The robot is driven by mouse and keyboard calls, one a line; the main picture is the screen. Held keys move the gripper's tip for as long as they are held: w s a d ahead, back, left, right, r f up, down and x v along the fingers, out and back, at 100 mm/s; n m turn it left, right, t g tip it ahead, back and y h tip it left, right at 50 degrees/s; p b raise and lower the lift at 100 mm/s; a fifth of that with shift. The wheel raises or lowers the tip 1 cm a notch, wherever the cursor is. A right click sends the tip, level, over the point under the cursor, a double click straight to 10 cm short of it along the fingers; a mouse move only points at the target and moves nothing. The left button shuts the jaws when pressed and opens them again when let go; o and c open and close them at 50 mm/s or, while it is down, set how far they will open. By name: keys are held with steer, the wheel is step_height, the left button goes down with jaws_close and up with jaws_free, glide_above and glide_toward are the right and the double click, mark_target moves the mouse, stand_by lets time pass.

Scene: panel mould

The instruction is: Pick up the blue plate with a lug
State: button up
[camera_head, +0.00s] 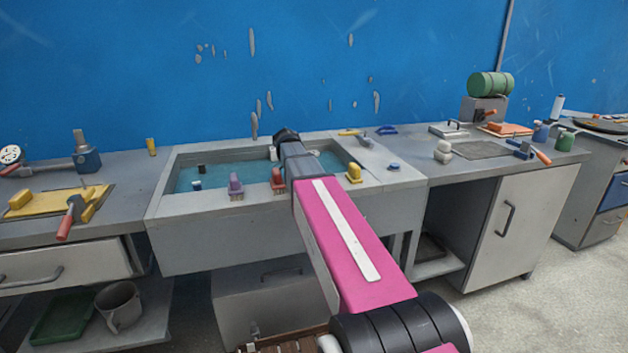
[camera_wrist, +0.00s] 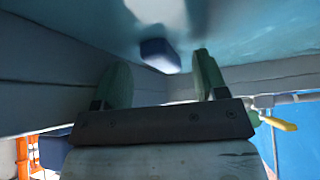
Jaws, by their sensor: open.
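A dark blue block-like piece (camera_wrist: 156,50) with a pale part on its lower side lies on the teal basin floor in the wrist view. I take it for the blue plate, but cannot make out its lug. My gripper (camera_wrist: 162,62) is open, with green fingers apart on either side of the line to the piece. The piece shows beyond and between the fingertips; I cannot tell whether they touch. In the head view my arm hides the gripper. A small blue-and-white piece (camera_head: 196,185) sits in the basin's left part; I cannot tell whether it is the same one.
Grey basin walls (camera_wrist: 270,72) rise close around the gripper. On the basin's front rim stand a purple brush (camera_head: 235,187), a red brush (camera_head: 278,181) and a yellow piece (camera_head: 354,173). A small blue item (camera_head: 393,166) lies on the right rim.

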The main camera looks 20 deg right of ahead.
steer(key=x, duration=0.2)
steer(key=shift+d+f, duration=0.15)
steer(key=shift+f, duration=0.1)
jaws_close()
steer(key=shift+r, duration=0.2)
